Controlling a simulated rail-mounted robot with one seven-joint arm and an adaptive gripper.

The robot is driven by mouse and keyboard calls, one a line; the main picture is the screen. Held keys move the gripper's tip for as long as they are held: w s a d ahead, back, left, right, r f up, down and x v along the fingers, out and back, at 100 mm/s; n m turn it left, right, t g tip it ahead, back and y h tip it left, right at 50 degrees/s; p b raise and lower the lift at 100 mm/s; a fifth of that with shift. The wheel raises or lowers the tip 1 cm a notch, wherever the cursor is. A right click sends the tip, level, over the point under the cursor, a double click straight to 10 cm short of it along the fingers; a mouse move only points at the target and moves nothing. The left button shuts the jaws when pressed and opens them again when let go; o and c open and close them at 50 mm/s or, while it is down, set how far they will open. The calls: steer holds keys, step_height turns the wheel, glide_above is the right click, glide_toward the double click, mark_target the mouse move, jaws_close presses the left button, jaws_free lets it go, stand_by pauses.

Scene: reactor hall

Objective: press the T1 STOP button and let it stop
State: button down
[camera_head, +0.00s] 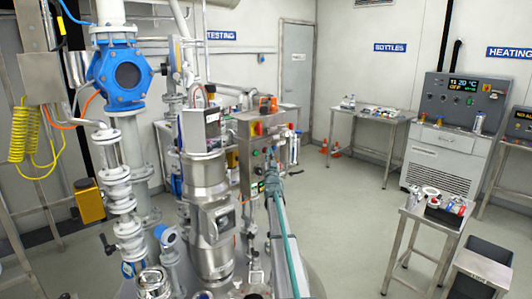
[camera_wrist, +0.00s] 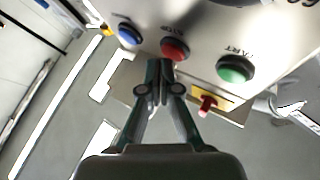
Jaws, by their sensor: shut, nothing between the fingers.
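The red STOP button (camera_wrist: 175,47) sits on a light panel in the wrist view, between a blue button (camera_wrist: 129,33) and a green START button (camera_wrist: 235,69). The lettering is upside down there, and I cannot read a T1 label. My gripper (camera_wrist: 160,67) is shut and empty, its fingertips right at the lower edge of the red button. I cannot tell whether they touch it.
A red and yellow switch (camera_wrist: 207,104) sticks out beside the panel in the wrist view. The steel reactor vessel (camera_head: 208,215) stands left of my arm in the head view. A small table (camera_head: 432,216) with items stands at the right. The floor between is clear.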

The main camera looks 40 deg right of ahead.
steer(key=shift+w+b, duration=0.4)
steer(key=shift+b, duration=0.1)
stand_by(0.4)
steer(key=shift+s, duration=0.1)
steer(key=shift+s+b, duration=0.65)
steer(key=shift+s, duration=0.05)
stand_by(0.3)
steer(key=s, duration=0.1)
steer(key=s+b, duration=0.1)
steer(key=s, duration=0.1)
steer(key=s+b, duration=0.1)
steer(key=s, duration=0.1)
steer(key=shift+d, duration=0.3)
stand_by(0.5)
